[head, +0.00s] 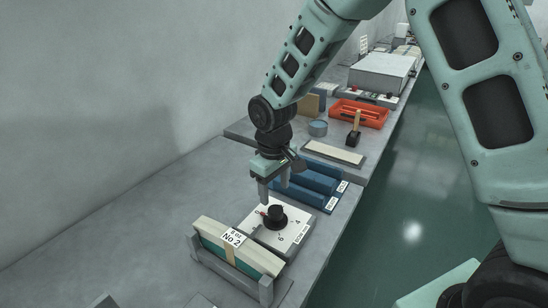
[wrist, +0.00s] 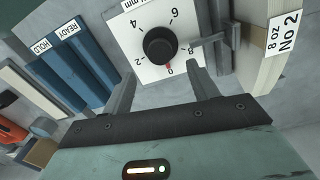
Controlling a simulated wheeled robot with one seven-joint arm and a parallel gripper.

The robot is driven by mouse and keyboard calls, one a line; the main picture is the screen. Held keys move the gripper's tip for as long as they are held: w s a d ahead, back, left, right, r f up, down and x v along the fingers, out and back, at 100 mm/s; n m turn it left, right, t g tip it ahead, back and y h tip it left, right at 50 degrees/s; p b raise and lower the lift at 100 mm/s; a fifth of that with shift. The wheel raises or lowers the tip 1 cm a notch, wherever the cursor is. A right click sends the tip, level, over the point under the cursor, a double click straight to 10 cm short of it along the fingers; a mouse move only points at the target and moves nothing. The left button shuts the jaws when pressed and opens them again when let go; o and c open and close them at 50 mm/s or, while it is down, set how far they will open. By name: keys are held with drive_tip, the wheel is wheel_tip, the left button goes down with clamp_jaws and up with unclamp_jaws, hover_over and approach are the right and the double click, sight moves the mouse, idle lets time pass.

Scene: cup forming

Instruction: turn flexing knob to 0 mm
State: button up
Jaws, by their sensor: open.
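The flexing knob (head: 276,217) is a round black knob on a white dial plate (wrist: 125,48) with numerals around it. It also shows in the wrist view (wrist: 159,45). Its red mark (wrist: 169,66) is at or very near the 0, on the side toward my gripper in the wrist view. My gripper (head: 274,195) is open and empty, pointing down just above and behind the knob in the head view. In the wrist view its two fingers (wrist: 160,72) are spread, with the knob beyond the gap between them. I see no contact.
A block labelled 8 oz No 2 (head: 232,238) stands in a grey holder in front of the dial. Blue bars (head: 318,178) lie behind it, labelled READY and HOLD in the wrist view. An orange tray (head: 359,114) is farther back. The bench left of the dial is clear.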

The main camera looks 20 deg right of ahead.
wheel_tip(320, 180, up, 10)
drive_tip(key=shift+a+r+b, duration=0.15)
drive_tip(key=shift+r+b, duration=0.1)
drive_tip(key=shift+b, duration=0.05)
idle(0.3)
